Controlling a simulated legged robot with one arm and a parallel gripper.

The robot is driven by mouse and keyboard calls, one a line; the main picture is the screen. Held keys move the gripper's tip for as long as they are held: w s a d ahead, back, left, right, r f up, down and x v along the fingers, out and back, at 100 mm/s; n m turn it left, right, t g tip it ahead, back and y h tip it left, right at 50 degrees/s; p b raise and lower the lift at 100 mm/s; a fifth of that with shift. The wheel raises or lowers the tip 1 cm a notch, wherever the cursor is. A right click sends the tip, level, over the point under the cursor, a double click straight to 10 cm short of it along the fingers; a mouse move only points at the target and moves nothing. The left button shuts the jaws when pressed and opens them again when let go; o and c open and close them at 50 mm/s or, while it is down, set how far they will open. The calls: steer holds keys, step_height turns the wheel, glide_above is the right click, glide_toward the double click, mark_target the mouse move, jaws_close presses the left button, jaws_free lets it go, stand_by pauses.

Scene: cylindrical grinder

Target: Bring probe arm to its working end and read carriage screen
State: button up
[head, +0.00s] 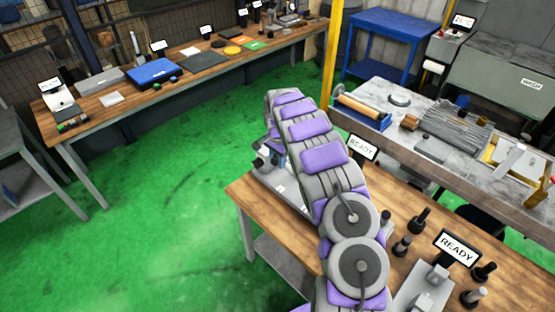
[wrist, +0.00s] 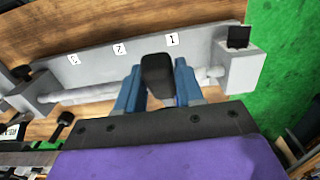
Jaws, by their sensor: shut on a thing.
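In the wrist view, the two blue fingers of my gripper (wrist: 160,88) are shut on a black block (wrist: 158,76) at a grey rod. I take this block for the probe arm's handle, but cannot tell for sure. The block is near plate label 1 (wrist: 172,40), toward the right end of the rod. Labels 2 (wrist: 119,49) and 3 (wrist: 72,60) are farther left. In the head view, my arm hides most of this fixture. A screen reading READY (head: 363,147) stands beside my arm; I cannot tell whether it is the carriage's.
The fixture is at the wooden table's (head: 244,190) far edge. A second READY screen (head: 457,249) stands at right among several black knobs. A grey bench (head: 370,92) with a roller and parts lies behind. Green floor (head: 150,220) is clear at left.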

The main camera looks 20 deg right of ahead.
jaws_close()
steer(key=shift+f, duration=0.1)
steer(key=shift+s+a+f+h+b, duration=0.15)
steer(key=shift+a+f+h+b, duration=0.2)
steer(key=shift+f+b, duration=0.35)
step_height(320, 180, down, 9)
steer(key=a+t+h+b, duration=0.2)
steer(key=h+b, duration=0.2)
steer(key=b, duration=1)
steer(key=shift+s+a+f, duration=0.15)
steer(key=shift+s, duration=0.25)
steer(key=shift+s+f+h, duration=0.15)
steer(key=shift+h, duration=0.2)
